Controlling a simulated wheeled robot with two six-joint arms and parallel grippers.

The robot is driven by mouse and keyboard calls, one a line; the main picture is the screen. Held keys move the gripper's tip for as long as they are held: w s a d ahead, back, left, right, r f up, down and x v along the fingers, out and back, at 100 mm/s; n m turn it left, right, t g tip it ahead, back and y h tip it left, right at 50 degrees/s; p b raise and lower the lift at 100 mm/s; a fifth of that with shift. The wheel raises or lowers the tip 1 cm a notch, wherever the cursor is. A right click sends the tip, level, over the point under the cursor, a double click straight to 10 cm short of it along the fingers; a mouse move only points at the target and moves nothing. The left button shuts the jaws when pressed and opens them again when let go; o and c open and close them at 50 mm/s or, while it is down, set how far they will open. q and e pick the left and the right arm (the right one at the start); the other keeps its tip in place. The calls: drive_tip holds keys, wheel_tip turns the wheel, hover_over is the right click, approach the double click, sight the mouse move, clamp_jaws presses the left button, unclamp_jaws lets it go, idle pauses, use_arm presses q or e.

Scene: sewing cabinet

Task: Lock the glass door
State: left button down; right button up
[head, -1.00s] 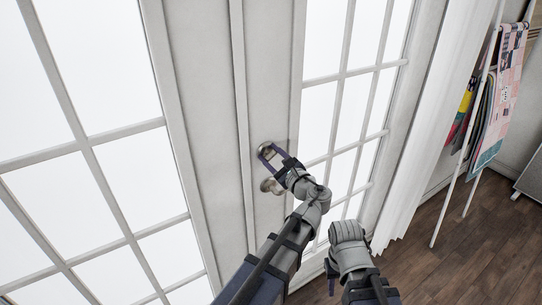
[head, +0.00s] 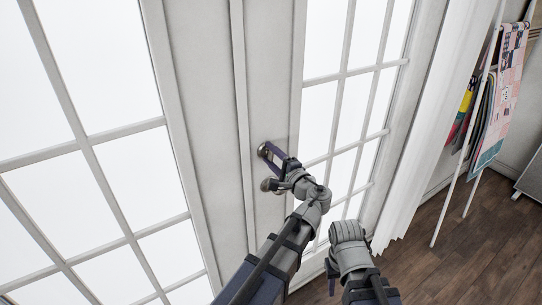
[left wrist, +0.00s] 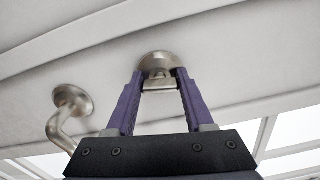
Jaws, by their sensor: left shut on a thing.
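The glass door (head: 268,70) is white with gridded panes and stands closed as far as I can see. A round metal lock with a thumb turn (left wrist: 158,66) sits on its frame. My left gripper (head: 268,154) is at the lock, and its purple fingers (left wrist: 157,92) are shut on the thumb turn in the left wrist view. A metal lever handle (left wrist: 72,102) is beside the lock and shows just below the gripper in the head view (head: 267,185). My right gripper (head: 331,284) hangs low, mostly hidden by its wrist; its jaws are unclear.
A second gridded door panel (head: 95,140) fills the left. A white curtain (head: 425,130) hangs right of the door. A rack with hanging fabrics (head: 497,100) stands at the far right on the wooden floor (head: 470,245), which has clear room.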

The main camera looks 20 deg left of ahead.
use_arm(q)
drive_tip(key=shift+n, duration=0.9)
drive_tip(key=shift+c, duration=1.4)
unclamp_jaws()
drive_tip(key=shift+s, duration=0.1)
